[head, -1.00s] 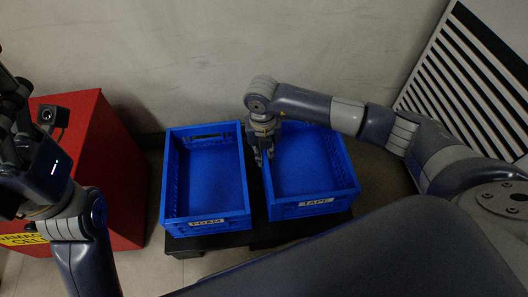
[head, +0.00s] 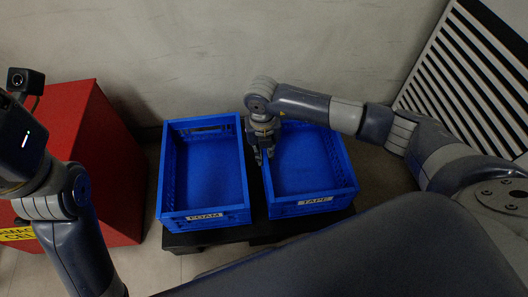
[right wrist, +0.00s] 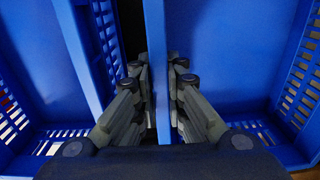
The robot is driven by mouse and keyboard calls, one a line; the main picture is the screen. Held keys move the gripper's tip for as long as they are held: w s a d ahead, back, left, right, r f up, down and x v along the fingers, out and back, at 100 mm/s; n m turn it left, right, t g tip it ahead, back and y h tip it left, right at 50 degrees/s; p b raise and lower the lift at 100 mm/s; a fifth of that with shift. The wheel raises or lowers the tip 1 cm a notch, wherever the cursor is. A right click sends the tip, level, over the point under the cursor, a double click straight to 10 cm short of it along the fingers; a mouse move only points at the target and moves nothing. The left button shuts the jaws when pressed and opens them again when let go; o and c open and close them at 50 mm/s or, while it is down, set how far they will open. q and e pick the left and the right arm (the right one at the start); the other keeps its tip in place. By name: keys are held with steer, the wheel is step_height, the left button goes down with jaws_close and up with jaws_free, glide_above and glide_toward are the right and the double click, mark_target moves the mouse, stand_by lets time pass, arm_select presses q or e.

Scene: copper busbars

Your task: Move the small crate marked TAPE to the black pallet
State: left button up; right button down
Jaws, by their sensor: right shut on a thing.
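The small blue crate marked TAPE (head: 305,203) stands upright on the black pallet (head: 262,232), on its right part. My right gripper (head: 264,158) points down at the left wall of this crate. In the right wrist view my right gripper (right wrist: 160,85) has its fingers on both sides of the crate's blue wall (right wrist: 156,40) and is shut on it. Part of the crate's far left corner is hidden by my right arm. My left arm shows at the left edge of the head view, but its fingers are out of the picture.
A blue crate marked FOAM (head: 205,217) stands beside the TAPE crate on the left, with a narrow gap between them. Both look empty. A red cabinet (head: 105,150) stands at the left, a grey wall (head: 190,50) behind, and a striped vent panel (head: 470,80) at the right.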

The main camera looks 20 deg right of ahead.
steer(key=shift+f, duration=0.3)
stand_by(0.5)
stand_by(0.6)
steer(key=shift+f, duration=0.1)
stand_by(0.4)
steer(key=c, duration=1.6)
jaws_free()
steer(key=shift+o, duration=0.2)
step_height(320, 180, up, 12)
steer(key=shift+a, duration=0.1)
